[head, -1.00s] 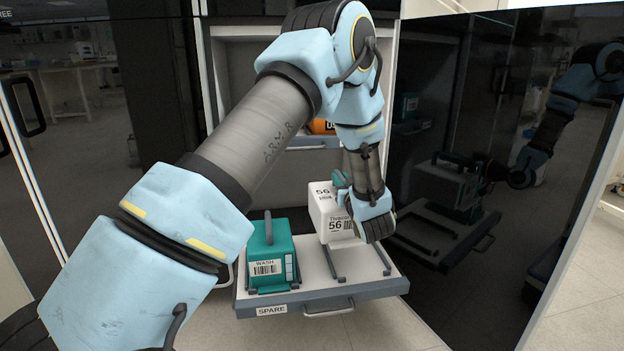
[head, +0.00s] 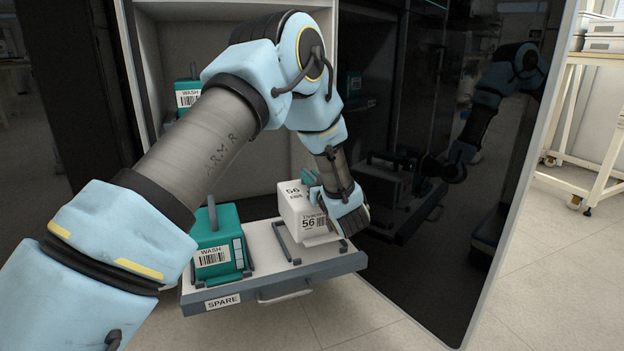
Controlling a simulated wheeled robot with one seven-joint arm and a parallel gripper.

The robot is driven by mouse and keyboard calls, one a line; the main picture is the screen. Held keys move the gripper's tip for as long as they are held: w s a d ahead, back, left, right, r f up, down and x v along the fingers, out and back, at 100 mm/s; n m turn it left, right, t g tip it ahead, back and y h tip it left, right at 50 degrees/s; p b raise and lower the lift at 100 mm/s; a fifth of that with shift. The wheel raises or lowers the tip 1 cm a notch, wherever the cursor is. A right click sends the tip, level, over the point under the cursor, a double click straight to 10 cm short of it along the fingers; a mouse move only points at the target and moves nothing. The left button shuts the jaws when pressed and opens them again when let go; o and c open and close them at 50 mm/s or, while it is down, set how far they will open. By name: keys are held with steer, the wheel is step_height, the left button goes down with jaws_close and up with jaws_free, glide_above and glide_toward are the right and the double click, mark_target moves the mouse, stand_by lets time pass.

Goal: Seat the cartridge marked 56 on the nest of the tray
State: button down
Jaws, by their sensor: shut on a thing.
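The white cartridge marked 56 (head: 303,216) hangs upright by its teal handle from my gripper (head: 318,184). My gripper is shut on the handle; the arm's wrist hides part of the grip and the cartridge's right side. The cartridge is over the right half of the pulled-out tray (head: 225,294), which is labelled SPARE. The nest's dark rail (head: 287,245) shows at the cartridge's lower left. The other rail is mostly hidden behind the cartridge and wrist. I cannot tell whether the cartridge's base touches the nest.
A teal WASH cartridge (head: 217,243) stands on the tray's left half, close to the white one. Another teal WASH cartridge (head: 188,95) shows higher inside the cabinet, partly behind my arm. A glossy black panel (head: 430,240) stands close on the right, mirroring my arm.

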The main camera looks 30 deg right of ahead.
steer(key=shift+w+d+f+b, duration=0.1)
steer(key=shift+w+f+b, duration=0.35)
steer(key=shift+f, duration=0.15)
steer(key=shift+w+f+b, duration=0.35)
steer(key=shift+f+b, duration=0.1)
steer(key=shift+f, duration=0.1)
steer(key=shift+f+b, duration=0.65)
steer(key=shift+f, duration=1.45)
steer(key=c, duration=0.7)
jaws_free()
steer(key=shift+f, duration=0.25)
steer(key=p, duration=0.3)
glide_above(323, 237)
steer(key=shift+r, duration=0.25)
step_height(323, 237, up, 8)
steer(key=p, duration=0.6)
steer(key=shift+f, duration=0.1)
